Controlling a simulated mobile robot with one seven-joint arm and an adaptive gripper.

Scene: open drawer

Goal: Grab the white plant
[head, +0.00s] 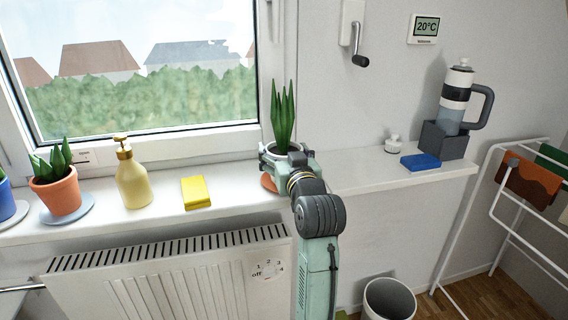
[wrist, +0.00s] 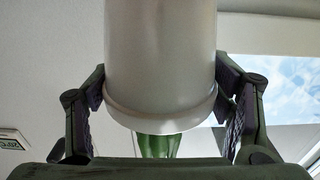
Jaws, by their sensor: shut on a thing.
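The white plant has tall green pointed leaves (head: 283,115) and a white pot (wrist: 160,60). In the head view it is at the right end of the window, above the sill. My gripper (head: 286,160) is around the pot, one finger on each side, shut on it. In the wrist view the pot fills the space between my fingers (wrist: 160,104), with its rim low in the picture and a green leaf (wrist: 158,146) below it. An orange saucer (head: 268,182) shows partly under my gripper. Whether the pot touches it is hidden.
On the sill (head: 240,190), a yellow sponge (head: 196,192), a soap bottle (head: 131,178) and an orange potted plant (head: 60,190) stand left. A blue box (head: 420,162), white knobbed item (head: 393,144) and coffee press (head: 456,105) are right. A radiator (head: 180,280) is below.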

